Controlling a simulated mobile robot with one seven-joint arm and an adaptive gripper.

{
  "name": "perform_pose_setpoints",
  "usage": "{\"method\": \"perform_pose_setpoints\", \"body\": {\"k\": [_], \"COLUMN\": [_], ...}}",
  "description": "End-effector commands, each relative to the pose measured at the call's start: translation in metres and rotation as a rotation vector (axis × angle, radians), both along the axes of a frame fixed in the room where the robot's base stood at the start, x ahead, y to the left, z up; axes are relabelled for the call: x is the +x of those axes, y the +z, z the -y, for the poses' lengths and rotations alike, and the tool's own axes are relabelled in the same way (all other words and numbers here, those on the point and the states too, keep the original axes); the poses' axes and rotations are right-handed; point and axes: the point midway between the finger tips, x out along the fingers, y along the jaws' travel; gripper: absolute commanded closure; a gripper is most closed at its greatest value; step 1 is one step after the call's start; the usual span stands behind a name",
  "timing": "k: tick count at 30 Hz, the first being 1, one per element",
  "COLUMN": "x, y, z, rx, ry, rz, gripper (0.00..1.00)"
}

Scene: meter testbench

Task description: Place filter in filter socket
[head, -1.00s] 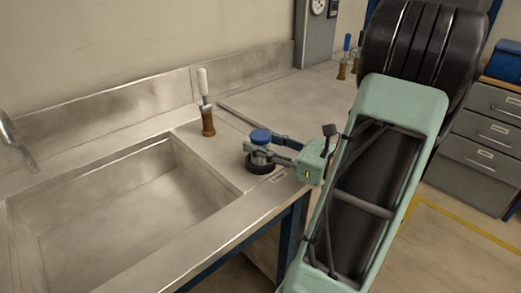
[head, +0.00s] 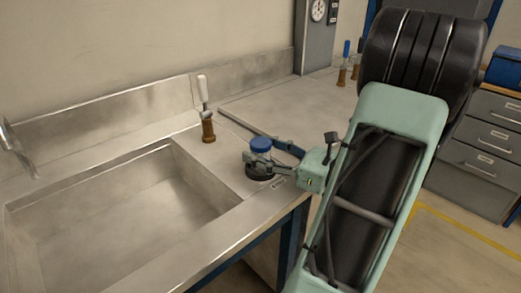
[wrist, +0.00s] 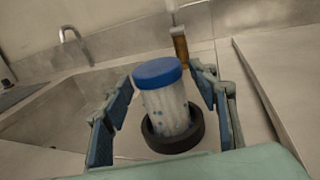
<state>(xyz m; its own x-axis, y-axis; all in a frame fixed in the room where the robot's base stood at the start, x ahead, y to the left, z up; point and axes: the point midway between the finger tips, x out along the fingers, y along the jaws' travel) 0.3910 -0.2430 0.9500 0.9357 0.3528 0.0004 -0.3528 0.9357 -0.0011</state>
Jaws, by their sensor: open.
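The filter (head: 261,146), a clear cylinder with a blue cap, stands in the black round socket (head: 257,173) on the metal bench. In the wrist view the filter (wrist: 168,104) is seen inside the socket ring (wrist: 172,138) and leans slightly left in the picture. My gripper (wrist: 163,88) is open, with one finger on each side of the filter and visible gaps between. In the head view my gripper (head: 276,155) reaches in from the right at the filter's height. The inside bottom of the socket is hidden.
A sink basin (head: 130,205) lies left of the socket. A white-handled tool in a brown base (head: 208,130) stands behind it. A low metal strip (head: 245,130) runs behind the gripper. The bench behind and right of it is mostly clear.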

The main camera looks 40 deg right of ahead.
Motion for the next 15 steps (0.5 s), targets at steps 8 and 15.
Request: {"method": "perform_pose_setpoints", "body": {"k": [8,15], "x": [-0.053,-0.093], "y": [0.000,0.000], "z": [0.022,0.036], "rx": [0.002,0.000], "ry": [-0.007,-0.005], "rz": [-0.002,-0.001], "gripper": [0.46,0.46]}}
